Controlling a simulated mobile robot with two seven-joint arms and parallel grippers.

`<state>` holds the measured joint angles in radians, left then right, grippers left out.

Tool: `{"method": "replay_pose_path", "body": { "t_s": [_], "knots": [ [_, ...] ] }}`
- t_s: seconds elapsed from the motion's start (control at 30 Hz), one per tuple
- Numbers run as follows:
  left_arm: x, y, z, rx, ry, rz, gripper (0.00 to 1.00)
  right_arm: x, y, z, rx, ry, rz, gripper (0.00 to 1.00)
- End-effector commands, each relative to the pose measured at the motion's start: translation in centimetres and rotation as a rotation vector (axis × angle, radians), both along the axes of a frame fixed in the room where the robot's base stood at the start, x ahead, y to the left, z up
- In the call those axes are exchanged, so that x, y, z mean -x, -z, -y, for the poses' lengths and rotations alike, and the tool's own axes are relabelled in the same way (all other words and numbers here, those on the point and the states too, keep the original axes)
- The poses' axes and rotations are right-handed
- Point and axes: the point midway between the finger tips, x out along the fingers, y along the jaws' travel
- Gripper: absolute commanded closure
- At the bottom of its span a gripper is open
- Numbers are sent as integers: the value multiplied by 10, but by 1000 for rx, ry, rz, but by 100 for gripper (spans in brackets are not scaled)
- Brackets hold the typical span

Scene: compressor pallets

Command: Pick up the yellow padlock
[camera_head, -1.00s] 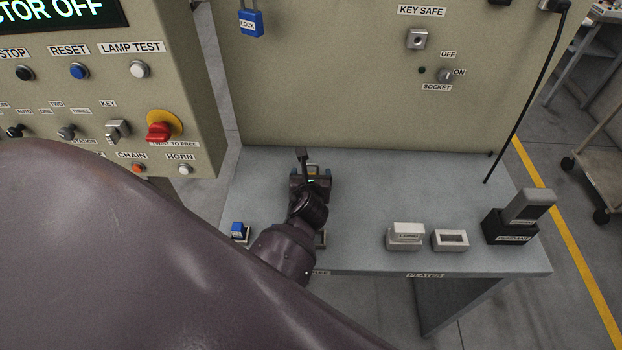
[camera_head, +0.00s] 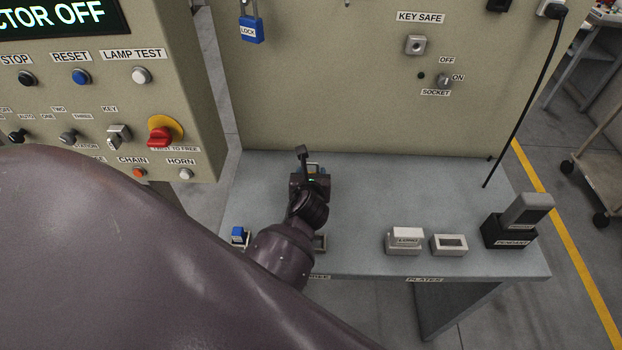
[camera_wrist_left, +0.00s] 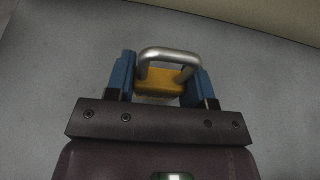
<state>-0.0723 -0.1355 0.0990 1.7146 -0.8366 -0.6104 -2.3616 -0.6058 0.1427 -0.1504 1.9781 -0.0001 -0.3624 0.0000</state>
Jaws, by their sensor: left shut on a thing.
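The yellow padlock (camera_wrist_left: 160,82) with its silver shackle shows in the left wrist view, between the two blue fingers of my left gripper (camera_wrist_left: 162,85). The gripper is shut on its yellow body, and the shackle points away from the palm. In the head view my left gripper (camera_head: 316,169) is over the back left part of the grey table (camera_head: 370,195), and the padlock is mostly hidden there by the wrist. I cannot tell for sure whether the padlock touches the table. My right gripper is not in view.
A blue lock (camera_head: 251,28) hangs on the beige panel behind. A small blue-topped block (camera_head: 238,236) stands at the table's front left. Two pale blocks (camera_head: 405,241) (camera_head: 449,244) and a black holder (camera_head: 509,230) stand to the right. The table's middle is clear.

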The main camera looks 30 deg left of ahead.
Motion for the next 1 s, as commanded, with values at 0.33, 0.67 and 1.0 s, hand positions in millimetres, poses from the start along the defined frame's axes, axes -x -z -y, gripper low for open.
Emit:
{"method": "replay_pose_path", "body": {
  "t_s": [0.33, 0.67, 1.0],
  "knots": [
    [-1, -90, -1, -4, 2, 6, 81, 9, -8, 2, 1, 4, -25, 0],
    [0, -157, 0, -2, 2, 5, 81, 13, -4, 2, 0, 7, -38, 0],
    [0, -179, 0, -1, 1, 2, 81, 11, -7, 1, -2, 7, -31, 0]
  ]
}}
